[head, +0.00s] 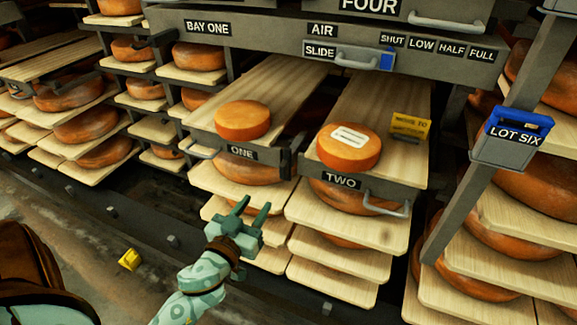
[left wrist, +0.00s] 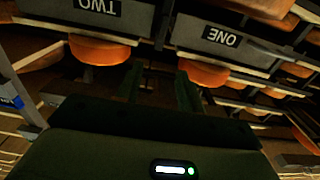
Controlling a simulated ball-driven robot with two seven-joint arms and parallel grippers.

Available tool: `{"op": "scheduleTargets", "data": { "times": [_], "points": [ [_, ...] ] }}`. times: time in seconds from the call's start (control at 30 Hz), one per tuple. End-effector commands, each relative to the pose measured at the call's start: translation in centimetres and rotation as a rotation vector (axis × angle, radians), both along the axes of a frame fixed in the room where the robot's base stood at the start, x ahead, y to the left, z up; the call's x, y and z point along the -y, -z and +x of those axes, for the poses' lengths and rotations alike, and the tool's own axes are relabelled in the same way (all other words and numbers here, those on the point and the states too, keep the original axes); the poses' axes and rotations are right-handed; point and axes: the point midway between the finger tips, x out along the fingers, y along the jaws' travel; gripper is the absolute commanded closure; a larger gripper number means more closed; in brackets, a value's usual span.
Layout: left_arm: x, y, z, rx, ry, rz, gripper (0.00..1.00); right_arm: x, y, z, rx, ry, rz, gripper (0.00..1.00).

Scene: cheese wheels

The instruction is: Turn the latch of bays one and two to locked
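The bay one shelf front, labelled ONE (head: 241,152), carries an orange cheese wheel (head: 242,120). The bay two front, labelled TWO (head: 341,182), carries a wheel with a white label (head: 348,147). A small dark upright piece (head: 285,162) sits between the two fronts; I cannot tell whether it is a latch or how it is turned. My left gripper (head: 251,207) is open and empty, below and in front of the ONE label, apart from the shelves. In the left wrist view, its fingers (left wrist: 158,88) are apart below the upside-down labels. My right gripper is not in view.
Grey handles stick out at bay one (head: 204,150) and bay two (head: 386,205). A yellow tag (head: 410,126) stands on the bay two board. A grey LOT SIX box (head: 512,138) hangs at right. A yellow block (head: 129,260) lies on the floor. An AIR slide (head: 364,58) is above.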

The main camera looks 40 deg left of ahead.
Motion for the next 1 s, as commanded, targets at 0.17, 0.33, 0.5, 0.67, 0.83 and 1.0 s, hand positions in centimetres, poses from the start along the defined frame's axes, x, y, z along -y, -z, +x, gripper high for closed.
{"op": "scheduleTargets", "data": {
  "times": [0.17,0.33,0.5,0.67,0.83,1.0],
  "points": [
    [-0.8,-0.1,3.3,0.003,0.003,0.006,0.62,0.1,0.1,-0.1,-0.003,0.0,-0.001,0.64],
    [-1.9,0.0,7.7,0.0,0.002,0.008,0.62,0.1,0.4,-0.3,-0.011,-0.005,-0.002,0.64],
    [-2.8,0.2,11.5,-0.001,0.002,0.006,0.62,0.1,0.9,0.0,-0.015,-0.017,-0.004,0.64],
    [-3.4,0.2,14.0,-0.002,0.001,0.004,0.62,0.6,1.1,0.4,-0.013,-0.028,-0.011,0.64],
    [-3.6,0.1,15.1,-0.003,0.0,0.002,0.62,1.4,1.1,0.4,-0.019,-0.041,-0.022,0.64],
    [-3.7,0.0,15.2,-0.001,0.0,0.002,0.62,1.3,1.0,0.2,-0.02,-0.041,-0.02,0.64]
  ]
}}
